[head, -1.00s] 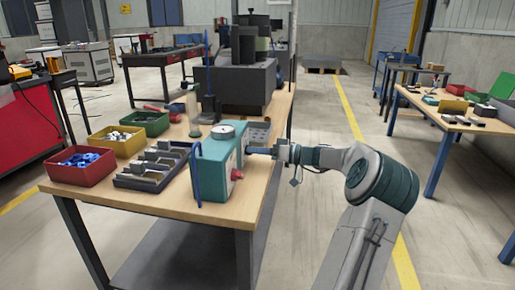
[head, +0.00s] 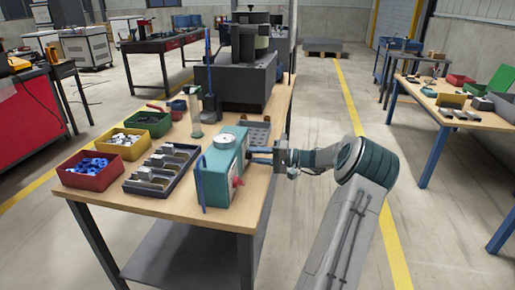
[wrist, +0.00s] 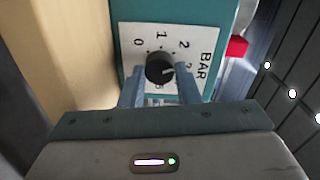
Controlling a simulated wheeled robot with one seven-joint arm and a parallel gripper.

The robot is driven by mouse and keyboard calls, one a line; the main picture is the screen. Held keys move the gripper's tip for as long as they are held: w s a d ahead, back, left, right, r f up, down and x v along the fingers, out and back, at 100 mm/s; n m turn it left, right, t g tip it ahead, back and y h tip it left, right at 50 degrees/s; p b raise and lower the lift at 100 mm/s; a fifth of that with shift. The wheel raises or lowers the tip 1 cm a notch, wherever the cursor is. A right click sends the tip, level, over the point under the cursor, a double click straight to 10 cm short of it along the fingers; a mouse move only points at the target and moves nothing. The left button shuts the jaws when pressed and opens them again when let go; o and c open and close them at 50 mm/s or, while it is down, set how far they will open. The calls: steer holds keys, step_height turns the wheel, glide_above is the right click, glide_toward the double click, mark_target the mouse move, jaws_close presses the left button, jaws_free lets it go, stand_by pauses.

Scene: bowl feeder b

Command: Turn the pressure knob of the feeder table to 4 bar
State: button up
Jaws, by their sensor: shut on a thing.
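The teal feeder control box (head: 221,175) stands on the wooden table near its front right corner, with a round gauge (head: 224,140) on top. In the wrist view, the black pressure knob (wrist: 159,67) sits on a white dial plate marked BAR (wrist: 204,67). The numbers 0, 1 and 2 are readable; others are partly hidden by the fingers. The knob's white pointer mark faces right and slightly down in that view, past the 2. My gripper (wrist: 160,82) is shut on the knob, one finger on each side. It also reaches the box's right side in the head view (head: 252,155).
A red knob (head: 238,182) sticks out of the box near my gripper.

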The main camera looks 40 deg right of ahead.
steer(key=m+p, duration=0.3)
steer(key=shift+r+m, duration=0.15)
steer(key=shift+m, duration=0.15)
steer(key=m+p, duration=0.3)
steer(key=shift+p, duration=0.4)
steer(key=m+p, duration=0.1)
steer(key=m, duration=0.1)
steer(key=m+p, duration=0.1)
steer(key=m, duration=0.1)
steer(key=m+p, duration=0.2)
steer(key=shift+f+g+y, duration=0.25)
steer(key=shift+g+y, duration=0.05)
steer(key=shift+y, duration=0.1)
steer(key=o, duration=1)
steer(key=shift+d, duration=0.1)
steer(key=v, duration=1.4)
steer(key=shift+b, duration=0.4)
steer(key=shift+w, duration=0.1)
